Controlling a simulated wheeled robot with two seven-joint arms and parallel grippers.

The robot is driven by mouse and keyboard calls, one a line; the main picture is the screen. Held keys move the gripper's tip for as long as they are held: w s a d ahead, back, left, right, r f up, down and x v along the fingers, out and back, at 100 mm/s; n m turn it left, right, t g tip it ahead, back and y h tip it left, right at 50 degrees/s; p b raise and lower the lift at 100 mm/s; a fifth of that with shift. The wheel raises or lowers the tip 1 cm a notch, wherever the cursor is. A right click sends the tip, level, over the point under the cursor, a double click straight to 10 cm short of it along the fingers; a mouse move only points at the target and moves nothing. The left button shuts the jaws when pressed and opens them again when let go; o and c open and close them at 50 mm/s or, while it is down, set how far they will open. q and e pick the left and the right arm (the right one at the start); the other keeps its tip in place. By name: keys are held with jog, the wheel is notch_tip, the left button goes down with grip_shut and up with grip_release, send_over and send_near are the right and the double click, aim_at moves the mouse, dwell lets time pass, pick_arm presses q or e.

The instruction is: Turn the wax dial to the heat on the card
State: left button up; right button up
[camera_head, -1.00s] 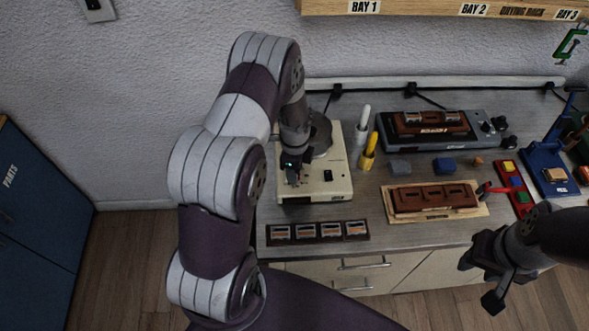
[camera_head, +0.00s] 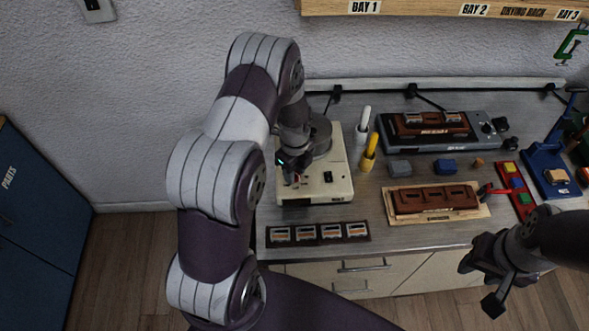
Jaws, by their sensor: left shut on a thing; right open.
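A cream wax unit (camera_head: 336,180) stands at the left end of the bench, with a black switch and a small dark label on its front. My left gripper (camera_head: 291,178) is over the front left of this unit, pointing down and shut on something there. The dial itself is hidden by the gripper; a small red spot shows beside the fingers. I cannot make out a heat card or a dial setting. My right gripper (camera_head: 479,286) is open and empty, in front of the bench at the lower right.
A dark strip with several small panels (camera_head: 318,233) lies in front of the unit. White and yellow holders (camera_head: 368,153) stand to its right. A brown tray on a light board (camera_head: 436,201) and a grey machine (camera_head: 443,132) are farther right. A shelf overhangs the back.

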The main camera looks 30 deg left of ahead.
pick_arm(q)
jog(key=shift+w+r, duration=0.1)
jog(key=o, duration=1)
jog(key=shift+o, duration=0.2)
notch_tip(320, 180, up, 13)
jog(key=b, duration=0.2)
jog(key=shift+f+b, duration=0.2)
jog(key=shift+b, duration=0.2)
